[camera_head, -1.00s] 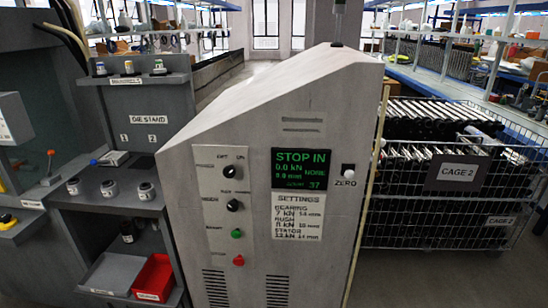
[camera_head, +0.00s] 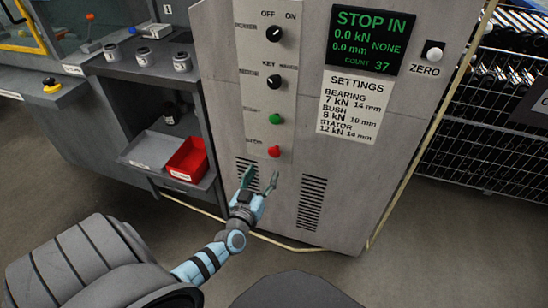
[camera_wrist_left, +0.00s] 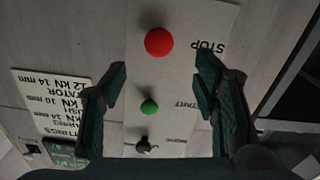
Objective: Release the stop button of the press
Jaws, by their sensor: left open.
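The red stop button (camera_head: 274,151) is the lowest control on the light panel of the grey press cabinet (camera_head: 350,190). The display (camera_head: 368,38) reads STOP IN, 0.0 kN. My left gripper (camera_head: 260,178) is open and empty, in front of the panel just below the stop button in the head view. In the left wrist view the panel appears upside down. There the red button (camera_wrist_left: 159,42) lies beyond the open fingertips (camera_wrist_left: 160,72), roughly centred between them and apart from both. The green start button (camera_wrist_left: 149,107) shows between the fingers. My right gripper is not in view.
Above the stop button are the green start button (camera_head: 275,119) and black selector knobs (camera_head: 274,34). A red bin (camera_head: 187,160) sits on the shelf to the left. A wire cage (camera_head: 480,150) stands to the right. The floor before the press is clear.

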